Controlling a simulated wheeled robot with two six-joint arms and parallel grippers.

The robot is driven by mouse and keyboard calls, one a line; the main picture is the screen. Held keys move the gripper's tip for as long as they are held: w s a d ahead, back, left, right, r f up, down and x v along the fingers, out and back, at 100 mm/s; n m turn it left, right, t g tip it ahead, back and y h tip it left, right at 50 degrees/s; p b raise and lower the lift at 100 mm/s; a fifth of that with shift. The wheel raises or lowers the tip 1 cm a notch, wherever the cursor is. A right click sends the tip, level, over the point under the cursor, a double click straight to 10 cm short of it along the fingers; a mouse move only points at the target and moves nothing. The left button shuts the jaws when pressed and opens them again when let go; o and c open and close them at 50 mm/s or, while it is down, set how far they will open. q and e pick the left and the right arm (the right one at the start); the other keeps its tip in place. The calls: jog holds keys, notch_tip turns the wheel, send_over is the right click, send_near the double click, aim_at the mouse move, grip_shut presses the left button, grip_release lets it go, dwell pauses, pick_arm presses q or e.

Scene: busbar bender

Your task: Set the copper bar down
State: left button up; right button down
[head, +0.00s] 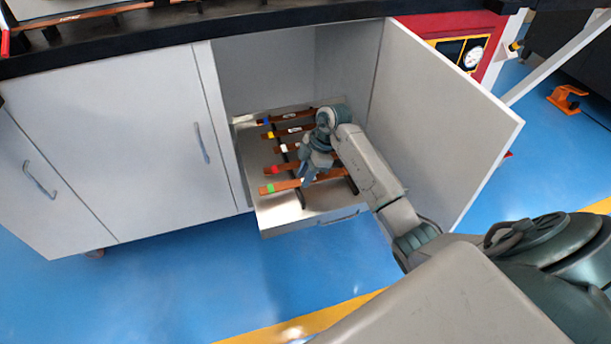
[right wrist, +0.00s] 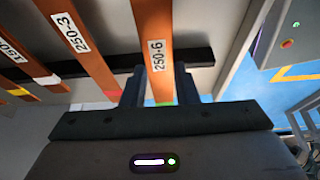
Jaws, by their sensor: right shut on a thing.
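Several flat copper bars with coloured ends lie across dark rails on a pulled-out grey drawer (head: 318,215). The front copper bar, with a green end (head: 280,187), is at my right gripper (head: 308,180). In the right wrist view this bar is labelled 250-6 (right wrist: 154,30) and runs between the two fingers of my right gripper (right wrist: 160,88), which is shut on it. It crosses over a dark rail (right wrist: 110,73); I cannot tell whether it touches it. The neighbouring bar 250-3 (right wrist: 75,38) lies beside it, apart from the fingers. My left gripper is not in view.
The open cabinet door (head: 445,110) stands close to the right of my right arm. Closed cabinet doors (head: 120,140) are on the left, and a dark worktop (head: 170,38) overhangs the drawer. The blue floor (head: 160,290) in front is clear.

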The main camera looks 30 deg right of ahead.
jog(key=shift+f, duration=0.4)
jog(key=c, duration=1.1)
grip_release()
